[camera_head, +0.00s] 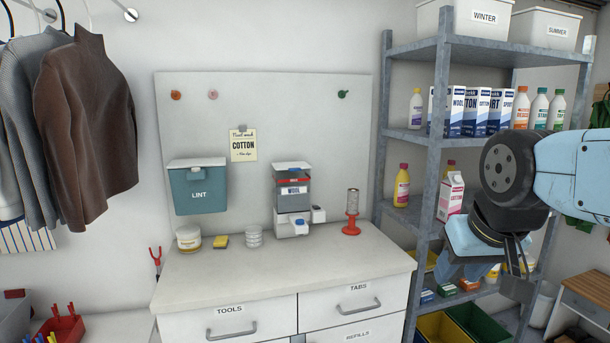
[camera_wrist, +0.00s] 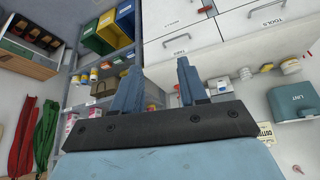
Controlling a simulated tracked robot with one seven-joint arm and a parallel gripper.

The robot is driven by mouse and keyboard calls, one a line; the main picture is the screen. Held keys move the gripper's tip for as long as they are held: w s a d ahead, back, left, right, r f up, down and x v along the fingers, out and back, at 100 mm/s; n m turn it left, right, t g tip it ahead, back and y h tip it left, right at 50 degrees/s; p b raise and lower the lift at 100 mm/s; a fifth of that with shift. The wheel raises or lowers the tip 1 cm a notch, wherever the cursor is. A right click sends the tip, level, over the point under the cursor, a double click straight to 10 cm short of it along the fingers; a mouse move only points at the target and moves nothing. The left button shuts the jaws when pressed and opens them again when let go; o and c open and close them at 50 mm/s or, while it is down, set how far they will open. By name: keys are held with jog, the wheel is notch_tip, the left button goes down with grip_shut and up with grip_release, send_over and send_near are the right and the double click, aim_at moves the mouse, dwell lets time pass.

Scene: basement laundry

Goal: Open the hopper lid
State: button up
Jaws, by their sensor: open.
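The hopper (camera_head: 292,195) is a grey, see-through dispenser labelled WOOL, standing upright on the counter against the backboard. Its white lid (camera_head: 292,166) lies flat across the top and looks shut. A white base with a blue-fronted part sits below it. My gripper (camera_head: 463,268) is to the right of the counter, in front of the metal shelf, well apart from the hopper. In the wrist view my gripper (camera_wrist: 158,85) shows two blue-grey fingers spread apart with nothing between them.
On the counter (camera_head: 210,275) stand a jar (camera_head: 188,238), a yellow sponge (camera_head: 220,241), stacked white cups (camera_head: 254,236) and a red-based mesh cylinder (camera_head: 351,212). A teal LINT box (camera_head: 198,192) hangs left of the hopper. The shelf (camera_head: 402,135) with bottles and cartons stands right.

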jog(key=shift+d, duration=0.15)
jog(key=shift+o, duration=0.9)
jog(key=shift+w, duration=0.1)
jog(key=o, duration=0.4)
jog(key=w+t, duration=0.1)
jog(key=w, duration=0.3)
jog(key=w+a+r+t, duration=0.1)
jog(key=w, duration=0.4)
jog(key=w+a+r+n+t, duration=0.1)
jog(key=w, duration=0.3)
jog(key=shift+w+a, duration=0.15)
jog(key=shift+w, duration=0.05)
jog(key=n+t+y, duration=0.2)
jog(key=t+y, duration=0.4)
jog(key=t, duration=0.7)
send_near(292, 166)
jog(key=w+r, duration=0.2)
jog(key=shift+w+a+r, duration=0.2)
jog(key=shift+w+a, duration=0.15)
